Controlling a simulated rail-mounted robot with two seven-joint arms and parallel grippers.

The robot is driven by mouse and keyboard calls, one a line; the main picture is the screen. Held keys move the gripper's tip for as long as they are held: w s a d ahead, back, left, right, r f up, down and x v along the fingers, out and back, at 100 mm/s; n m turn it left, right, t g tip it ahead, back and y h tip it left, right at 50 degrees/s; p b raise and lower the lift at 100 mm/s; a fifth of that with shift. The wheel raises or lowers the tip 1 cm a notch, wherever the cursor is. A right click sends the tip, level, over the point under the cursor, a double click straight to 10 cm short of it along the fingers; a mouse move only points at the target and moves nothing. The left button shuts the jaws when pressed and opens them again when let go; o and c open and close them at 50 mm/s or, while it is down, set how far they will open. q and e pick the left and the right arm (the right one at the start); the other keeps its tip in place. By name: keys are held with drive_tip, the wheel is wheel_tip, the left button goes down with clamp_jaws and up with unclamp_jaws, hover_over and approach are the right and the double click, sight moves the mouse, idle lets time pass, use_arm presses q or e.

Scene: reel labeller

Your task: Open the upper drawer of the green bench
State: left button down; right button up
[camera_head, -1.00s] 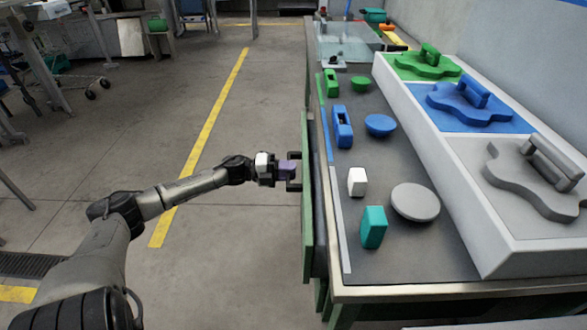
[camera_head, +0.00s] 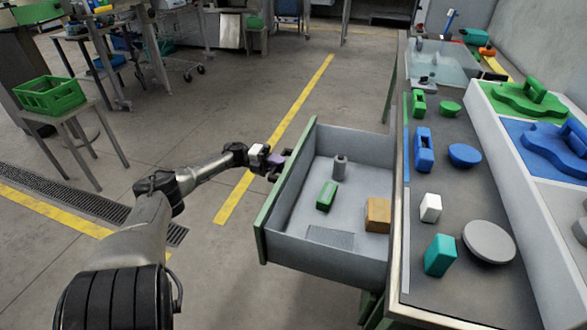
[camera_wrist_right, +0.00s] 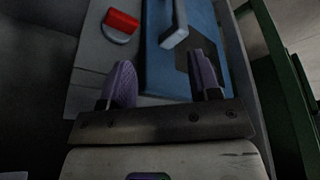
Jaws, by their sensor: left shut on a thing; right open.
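The green bench's drawer (camera_head: 320,252) is pulled far out to the left in the head view, and its inside shows. My left gripper (camera_head: 277,164) is shut on the handle at the outside of the green drawer front; the handle is mostly hidden by the fingers. Inside the drawer are a green block (camera_head: 326,195), a grey cylinder (camera_head: 340,168) and an orange-brown cube (camera_head: 378,215). A lower drawer cannot be seen. My right gripper (camera_wrist_right: 163,82) shows only in the right wrist view, with purple fingers apart and nothing between them.
The benchtop (camera_head: 425,200) holds several green, blue, white, grey and teal parts. A green crate (camera_head: 50,96) stands on a stool at left. The right wrist view shows a red block (camera_wrist_right: 123,22) and a blue panel (camera_wrist_right: 165,72).

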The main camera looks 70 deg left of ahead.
use_arm(q)
drive_tip(key=v, duration=0.5)
drive_tip(key=shift+s+a, duration=0.15)
drive_tip(key=shift+a, duration=0.05)
drive_tip(key=c, duration=1)
unclamp_jaws()
drive_tip(key=shift+o, duration=0.2)
drive_tip(key=b+v, duration=0.2)
drive_tip(key=v, duration=0.5)
drive_tip(key=shift+s+a+b, duration=0.2)
drive_tip(key=shift+a+b, duration=0.05)
drive_tip(key=shift+b, duration=0.15)
